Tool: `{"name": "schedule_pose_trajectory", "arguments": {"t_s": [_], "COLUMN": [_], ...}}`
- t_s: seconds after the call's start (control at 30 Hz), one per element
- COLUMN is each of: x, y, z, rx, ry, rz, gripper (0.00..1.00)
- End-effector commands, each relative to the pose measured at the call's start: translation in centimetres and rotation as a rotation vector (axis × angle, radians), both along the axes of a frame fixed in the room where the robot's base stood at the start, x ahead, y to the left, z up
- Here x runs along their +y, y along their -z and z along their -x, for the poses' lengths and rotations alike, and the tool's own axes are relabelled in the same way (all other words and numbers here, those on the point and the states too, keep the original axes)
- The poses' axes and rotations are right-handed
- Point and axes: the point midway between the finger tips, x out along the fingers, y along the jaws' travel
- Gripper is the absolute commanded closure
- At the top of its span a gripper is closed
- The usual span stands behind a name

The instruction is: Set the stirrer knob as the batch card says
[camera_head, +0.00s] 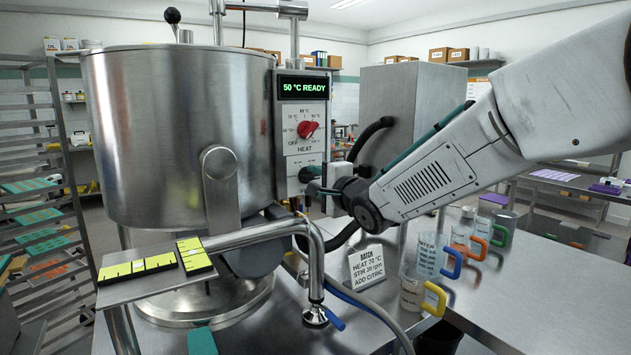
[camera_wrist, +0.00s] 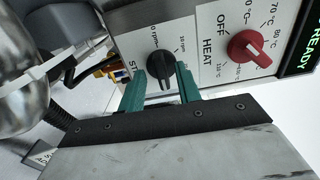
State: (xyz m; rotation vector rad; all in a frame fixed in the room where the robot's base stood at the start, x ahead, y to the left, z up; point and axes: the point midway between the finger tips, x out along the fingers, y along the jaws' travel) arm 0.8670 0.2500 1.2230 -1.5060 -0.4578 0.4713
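The black stirrer knob (camera_wrist: 159,64) is on the panel's lower plate, with small rpm marks around it. My gripper (camera_wrist: 160,78) has its two teal fingers apart, one on each side of the knob, with small gaps visible; I cannot tell whether they touch it. In the head view my gripper (camera_head: 318,188) is at the lower panel and partly hides the knob. The batch card (camera_head: 367,265) stands on the table and reads HEAT 70 °C, a STIR value in rpm too small to read surely, and ADD CITRIC.
The red heat knob (camera_head: 307,129) is just above, below a display (camera_head: 303,87) reading 50 °C READY. A steel kettle (camera_head: 170,135) stands left of the panel. Jugs with coloured handles, including a yellow-handled one (camera_head: 413,290), stand on the table at right.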

Motion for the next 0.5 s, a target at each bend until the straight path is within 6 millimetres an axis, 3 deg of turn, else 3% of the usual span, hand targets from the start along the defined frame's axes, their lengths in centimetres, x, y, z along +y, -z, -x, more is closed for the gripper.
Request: {"name": "schedule_pose_trajectory", "arguments": {"t_s": [0.17, 0.5], "x": [-0.3, -3.3], "y": [-0.2, -0.1], "z": [0.4, 4.9], "rx": [-0.002, -0.001], "ry": [0.0, 0.001], "rz": [0.0, -0.001], "gripper": [0.66, 0.66]}}
